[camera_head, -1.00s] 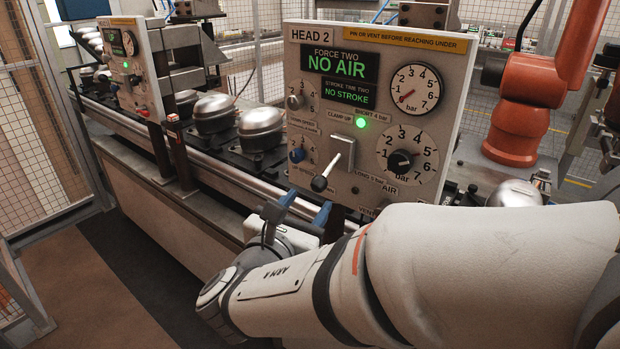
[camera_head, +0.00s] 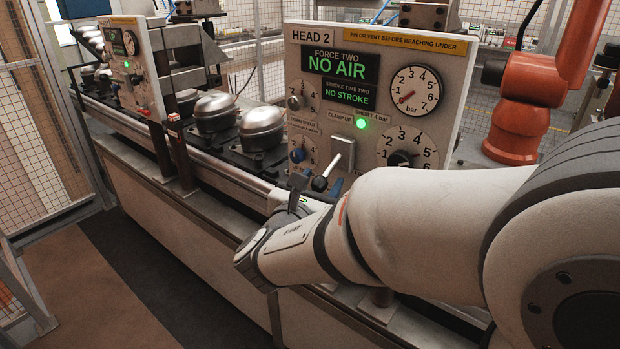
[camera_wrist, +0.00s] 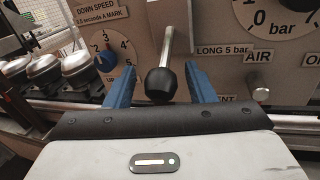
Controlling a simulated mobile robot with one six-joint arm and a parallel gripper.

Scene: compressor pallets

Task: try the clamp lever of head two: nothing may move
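The clamp lever (camera_head: 327,170) on the head two panel (camera_head: 300,62) hangs down-left from its light plate, ending in a black knob. In the wrist view the knob (camera_wrist: 161,85) sits between the two blue fingers of my gripper (camera_wrist: 160,82), with a gap on each side. My gripper (camera_head: 318,186) is open and points at the panel. Whether the fingers reach past the knob is hard to tell. The panel displays (camera_head: 340,67) read NO AIR and NO STROKE. A green lamp (camera_head: 361,124) is lit above the lever.
A pressure gauge (camera_head: 415,90) has its needle low. A blue speed knob (camera_wrist: 106,61) is left of my fingers; a dial (camera_head: 405,150) is right of the lever. Domed compressors (camera_head: 262,126) stand on the line at left. An orange robot (camera_head: 515,130) stands at right.

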